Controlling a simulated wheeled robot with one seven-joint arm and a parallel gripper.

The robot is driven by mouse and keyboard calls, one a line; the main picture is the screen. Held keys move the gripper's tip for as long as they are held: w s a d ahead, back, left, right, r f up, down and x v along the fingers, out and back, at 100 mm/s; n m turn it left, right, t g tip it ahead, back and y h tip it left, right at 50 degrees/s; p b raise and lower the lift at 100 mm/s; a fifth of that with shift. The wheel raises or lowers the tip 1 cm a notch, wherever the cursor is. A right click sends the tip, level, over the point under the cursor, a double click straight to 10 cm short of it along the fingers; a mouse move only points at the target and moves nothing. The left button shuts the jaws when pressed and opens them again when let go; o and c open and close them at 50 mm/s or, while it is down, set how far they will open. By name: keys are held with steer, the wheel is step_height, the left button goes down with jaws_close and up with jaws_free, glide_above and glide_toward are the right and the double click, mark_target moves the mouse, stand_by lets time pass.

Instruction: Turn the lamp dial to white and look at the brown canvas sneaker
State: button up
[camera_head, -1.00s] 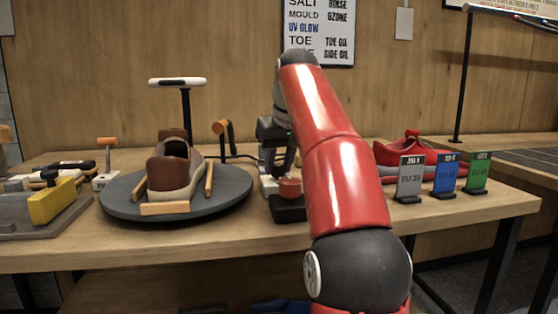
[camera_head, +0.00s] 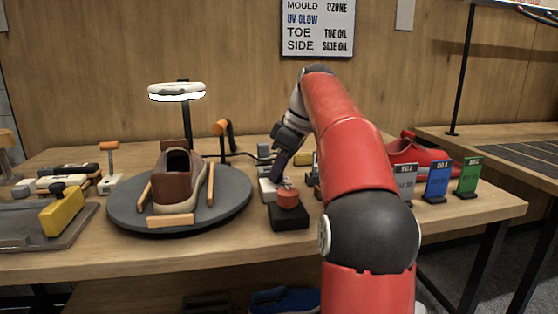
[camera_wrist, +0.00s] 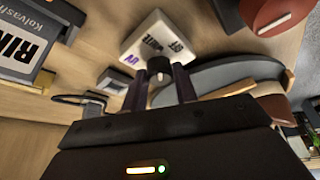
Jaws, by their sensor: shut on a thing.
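The brown canvas sneaker (camera_head: 172,188) sits on the round grey turntable (camera_head: 232,205), between wooden pegs and a front block. The white ring lamp (camera_head: 176,91) stands on a black post behind it, and its lower rim looks bright white. The white dial box (camera_head: 267,190) is right of the turntable. In the wrist view the box (camera_wrist: 150,35) carries OFF, WHITE and UV labels, and its black dial knob (camera_wrist: 158,66) lies between my fingertips. My gripper (camera_wrist: 159,78) is shut on that knob. The knob's pointer setting cannot be made out.
A red knob on a black base (camera_head: 288,205) stands close right of the dial box. A red sneaker (camera_head: 420,158) and grey, blue and green size cards (camera_head: 437,182) are at the right. Brushes (camera_head: 70,180) and a yellow block (camera_head: 62,211) crowd the left.

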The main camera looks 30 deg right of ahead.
steer(key=shift+r+n+y, duration=0.1)
steer(key=shift+n+y, duration=0.2)
steer(key=shift+n, duration=0.5)
steer(key=o, duration=1)
steer(key=shift+g, duration=0.3)
